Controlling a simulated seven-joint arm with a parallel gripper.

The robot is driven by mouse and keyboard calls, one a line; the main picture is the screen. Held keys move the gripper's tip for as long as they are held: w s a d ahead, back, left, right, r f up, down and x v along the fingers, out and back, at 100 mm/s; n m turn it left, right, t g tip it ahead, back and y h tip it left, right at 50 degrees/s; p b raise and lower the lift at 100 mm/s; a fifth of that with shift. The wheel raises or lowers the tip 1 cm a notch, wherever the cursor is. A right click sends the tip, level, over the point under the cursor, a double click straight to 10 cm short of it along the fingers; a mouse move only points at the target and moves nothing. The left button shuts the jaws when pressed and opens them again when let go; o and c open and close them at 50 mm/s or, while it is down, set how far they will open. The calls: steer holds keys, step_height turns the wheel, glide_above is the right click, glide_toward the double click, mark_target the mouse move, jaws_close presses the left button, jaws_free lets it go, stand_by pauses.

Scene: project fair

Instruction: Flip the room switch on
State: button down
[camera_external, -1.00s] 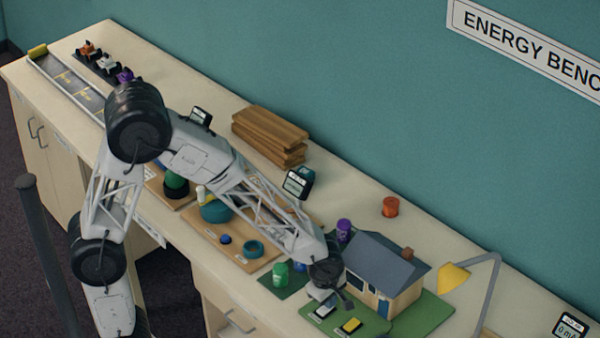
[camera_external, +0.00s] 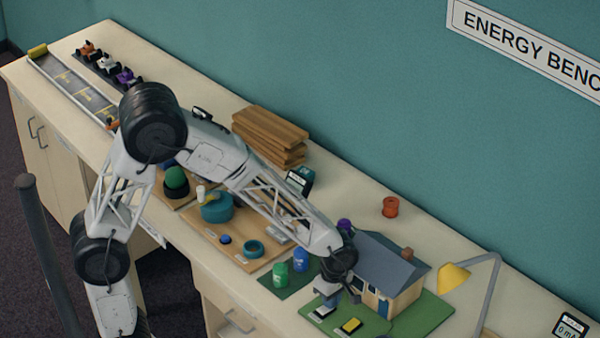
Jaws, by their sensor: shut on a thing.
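The model house (camera_external: 390,278) with a grey-blue roof stands on a green board (camera_external: 432,312) at the bench's front right. At the board's front left edge are a small switch block with a pale top (camera_external: 321,313) and one with a yellow top (camera_external: 351,325). I cannot read which is the room switch or how its lever stands. My gripper (camera_external: 338,297) points down just above and behind the pale-topped block, in front of the house. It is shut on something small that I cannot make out. I cannot tell whether it touches the block.
A green can (camera_external: 281,274) and a blue can (camera_external: 300,260) stand on a dark mat left of the gripper. A purple can (camera_external: 345,226) is behind my wrist. A yellow desk lamp (camera_external: 454,278) is right of the house. Stacked planks (camera_external: 270,135) lie farther back.

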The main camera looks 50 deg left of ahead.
steer(key=shift+s+a+f, duration=0.1)
steer(key=shift+s+f, duration=0.5)
steer(key=shift+f, duration=0.1)
steer(key=shift+s+r, duration=0.15)
steer(key=shift+s, duration=0.5)
steer(key=shift+r, duration=0.1)
step_height(320, 180, up, 15)
steer(key=w, duration=0.1)
steer(key=shift+w+d, duration=0.2)
steer(key=shift+w, duration=0.2)
stand_by(0.6)
steer(key=s+a+r+m+t, duration=0.1)
steer(key=s+a+r+m, duration=0.3)
steer(key=s+a+m, duration=0.5)
steer(key=s+a+r+m+t, duration=0.2)
steer(key=s+a+r+m, duration=0.3)
steer(key=s+a+m, duration=0.4)
steer(key=s+a, duration=0.3)
steer(key=a, duration=0.3)
steer(key=shift+s, duration=0.25)
